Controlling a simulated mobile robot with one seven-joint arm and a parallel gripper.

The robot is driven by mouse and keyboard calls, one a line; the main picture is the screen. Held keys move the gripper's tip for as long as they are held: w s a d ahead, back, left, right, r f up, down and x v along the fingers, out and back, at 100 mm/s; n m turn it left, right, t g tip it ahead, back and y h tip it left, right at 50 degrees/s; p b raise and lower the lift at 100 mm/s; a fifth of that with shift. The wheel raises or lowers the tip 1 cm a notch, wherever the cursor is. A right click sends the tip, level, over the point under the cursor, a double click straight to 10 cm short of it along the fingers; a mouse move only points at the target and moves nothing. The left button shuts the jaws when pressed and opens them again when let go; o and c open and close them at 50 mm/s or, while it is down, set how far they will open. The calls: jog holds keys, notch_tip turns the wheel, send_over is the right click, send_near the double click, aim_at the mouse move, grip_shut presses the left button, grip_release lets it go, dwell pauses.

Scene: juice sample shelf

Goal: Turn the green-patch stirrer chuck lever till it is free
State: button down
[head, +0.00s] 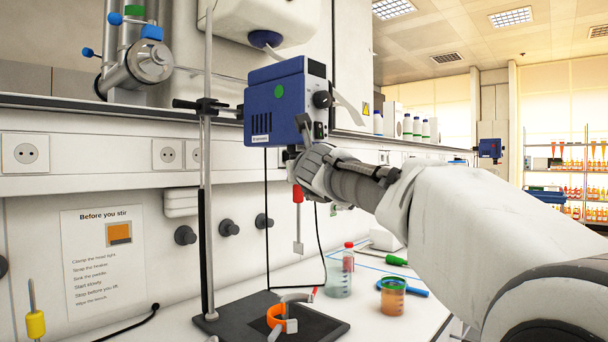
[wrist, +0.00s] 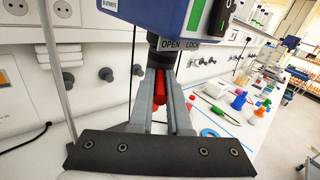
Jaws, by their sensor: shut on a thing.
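The green-patch stirrer (head: 275,104) is a blue box with a round green patch, clamped on an upright metal rod. In the wrist view its blue body (wrist: 200,15) is cut off at the top. Below it is a dark chuck with a white label (wrist: 180,44) reading OPEN and LOCK. The red lever (wrist: 160,88) stands between my gripper's fingers, beneath the OPEN end of the label. My gripper (wrist: 160,100) is shut on it. In the head view my gripper (head: 303,152) is just under the box and hides the chuck and lever.
A red-topped paddle piece (head: 298,215) hangs below my gripper. The dark stand base (head: 235,325) carries an orange ring clamp (head: 281,318). A clear beaker (head: 338,282), an orange-filled beaker (head: 392,298) and other small items stand on the bench to the right. A cable hangs near the rod.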

dwell(0.5)
jog(key=c, duration=0.9)
grip_release()
jog(key=shift+o, duration=0.2)
jog(key=shift+s, duration=0.1)
jog(key=s+d+p, duration=0.1)
jog(key=s, duration=1.6)
jog(key=shift+d, duration=0.35)
jog(key=shift+s, duration=0.1)
